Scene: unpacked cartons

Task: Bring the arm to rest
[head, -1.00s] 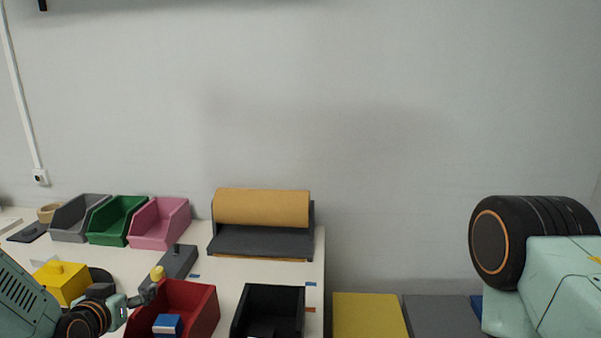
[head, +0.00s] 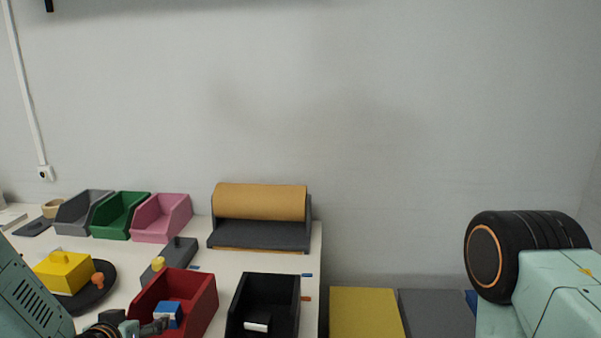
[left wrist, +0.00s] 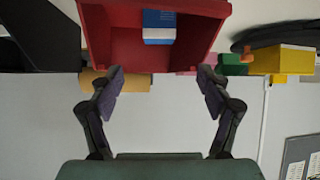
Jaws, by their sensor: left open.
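My left gripper (head: 152,328) is at the bottom left of the head view, low at the front of the red bin (head: 205,305). Its two fingers stand apart with nothing between them in the left wrist view (left wrist: 161,78). A blue and white block (head: 168,314) lies in the red bin; it also shows in the left wrist view (left wrist: 159,27), beyond the fingertips. Part of my right arm shows at the right edge of the head view, but its gripper does not.
A black bin (head: 294,300) with a white piece (head: 256,326) stands right of the red bin. A yellow block (head: 64,272) and an orange knob (head: 97,280) are on a dark disc. Grey, green and pink bins (head: 163,217) and a paper roll (head: 261,201) stand behind.

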